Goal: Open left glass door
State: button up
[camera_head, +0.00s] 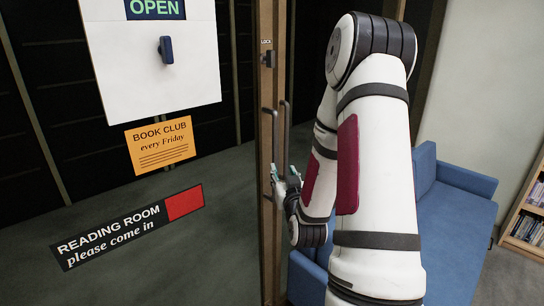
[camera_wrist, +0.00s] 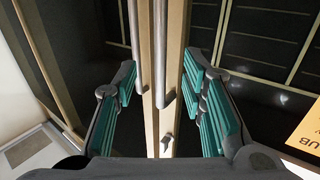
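The left glass door (camera_head: 225,235) fills the left of the head view, with signs on its glass and a wooden edge stile (camera_head: 265,215). It looks closed. A grey upright bar handle (camera_head: 274,130) stands on that stile. A second bar handle (camera_head: 287,125) is just right of it. My gripper (camera_head: 284,178) is at the lower part of the handles. In the wrist view my gripper (camera_wrist: 160,82) is open, teal pads on both sides. Both bars, the left door's handle (camera_wrist: 163,55) and the other handle (camera_wrist: 136,35), appear between the fingers. Contact cannot be told.
A lock plate (camera_head: 267,55) sits above the handles; its small knob (camera_wrist: 166,142) shows in the wrist view. A blue sofa (camera_head: 450,225) and a bookshelf (camera_head: 525,220) are at the right. A white OPEN sign (camera_head: 150,75) hangs on the left door.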

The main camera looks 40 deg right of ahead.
aim_at(276, 155)
jog(key=b+x, duration=0.2)
jog(key=b, duration=0.4)
jog(key=shift+w+d+f+b, duration=0.1)
jog(key=shift+w+b, duration=0.2)
jog(key=shift+b, duration=0.05)
jog(key=shift+b, duration=0.5)
jog(key=x, duration=1.1)
jog(key=shift+p, duration=0.3)
grip_shut()
